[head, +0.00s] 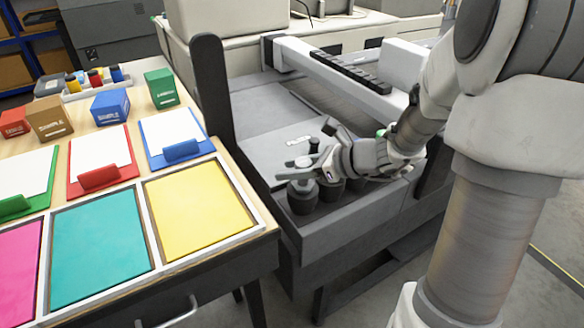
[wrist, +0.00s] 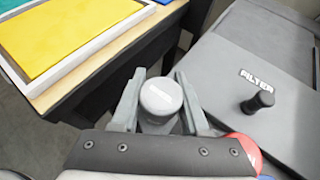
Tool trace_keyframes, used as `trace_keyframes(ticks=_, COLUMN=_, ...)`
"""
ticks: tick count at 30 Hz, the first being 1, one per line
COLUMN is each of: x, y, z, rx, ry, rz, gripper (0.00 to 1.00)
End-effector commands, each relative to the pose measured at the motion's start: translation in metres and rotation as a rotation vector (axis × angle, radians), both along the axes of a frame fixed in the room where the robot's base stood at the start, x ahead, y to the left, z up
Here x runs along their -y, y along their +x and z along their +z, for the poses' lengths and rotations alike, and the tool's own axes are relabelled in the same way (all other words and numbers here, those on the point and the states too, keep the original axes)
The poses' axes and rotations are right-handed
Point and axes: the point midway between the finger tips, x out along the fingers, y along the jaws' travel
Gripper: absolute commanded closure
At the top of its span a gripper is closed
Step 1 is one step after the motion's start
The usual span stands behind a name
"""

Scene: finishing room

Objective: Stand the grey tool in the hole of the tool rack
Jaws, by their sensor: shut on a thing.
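My gripper (head: 312,166) is over the front edge of the grey machine. In the wrist view my gripper (wrist: 160,76) is shut on a grey round-topped thing, which I take to be the grey tool (wrist: 160,97); its pale cap carries white lettering. Its lower part is hidden by the fingers and wrist. In the head view its pale round top (head: 302,162) shows at the fingertips, above dark grey cylinders (head: 302,198) in a row at the machine's front. I cannot tell whether these are the tool rack, and no hole is clearly visible.
A small dark cylinder (wrist: 258,101) stands on the machine's grey bed (wrist: 230,75), beside white lettering. A wooden table with a yellow tray (head: 200,208) stands to the left, with clipboards and small boxes. A dark upright post (head: 213,95) rises between table and machine.

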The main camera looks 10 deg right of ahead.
Motion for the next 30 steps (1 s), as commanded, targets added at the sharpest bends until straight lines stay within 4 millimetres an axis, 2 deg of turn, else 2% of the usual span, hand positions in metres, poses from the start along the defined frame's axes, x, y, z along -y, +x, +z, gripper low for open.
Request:
trace_keyframes(ticks=10, x=0.0, y=0.0, z=-0.002, rx=0.0, ry=0.0, rz=0.0, gripper=1.0)
trace_keyframes(ticks=11, x=0.0, y=0.0, z=-0.002, rx=0.0, ry=0.0, rz=0.0, gripper=0.5)
trace_keyframes(ticks=16, x=0.0, y=0.0, z=-0.002, rx=0.0, ry=0.0, rz=0.0, gripper=0.2)
trace_keyframes(ticks=25, x=0.001, y=0.0, z=-0.002, rx=0.0, ry=0.0, rz=-0.001, gripper=0.2)
trace_keyframes(ticks=30, x=0.012, y=-0.008, z=0.007, rx=0.002, ry=-0.001, rz=-0.004, gripper=0.2)
